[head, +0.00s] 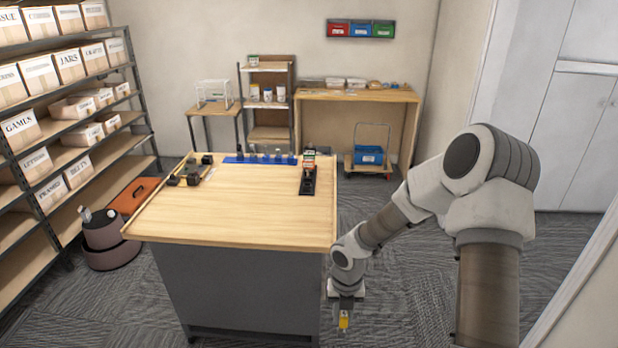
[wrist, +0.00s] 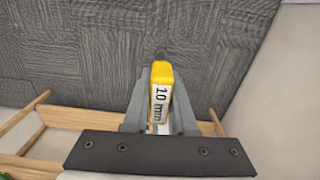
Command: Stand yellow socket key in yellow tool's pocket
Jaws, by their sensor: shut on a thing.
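The yellow socket key (head: 344,320) hangs below my gripper (head: 344,309) in the head view, low beside the table's right front corner and over the carpet. In the wrist view the key (wrist: 161,80) stands between the two grey fingers of my gripper (wrist: 160,110), which are shut on it. A white label on it reads "10 mm". Its far end is dark. A blue rack (head: 260,160) with several small upright items stands along the back of the table. I cannot make out the yellow tool's pocket at this size.
The wooden table (head: 235,215) has a clear middle and front. Dark dumbbell-like items (head: 190,175) lie at its left back, and a black stand (head: 308,182) is at its right back. Shelves with boxes (head: 60,130) line the left wall. Carpet (head: 395,290) is free right of the table.

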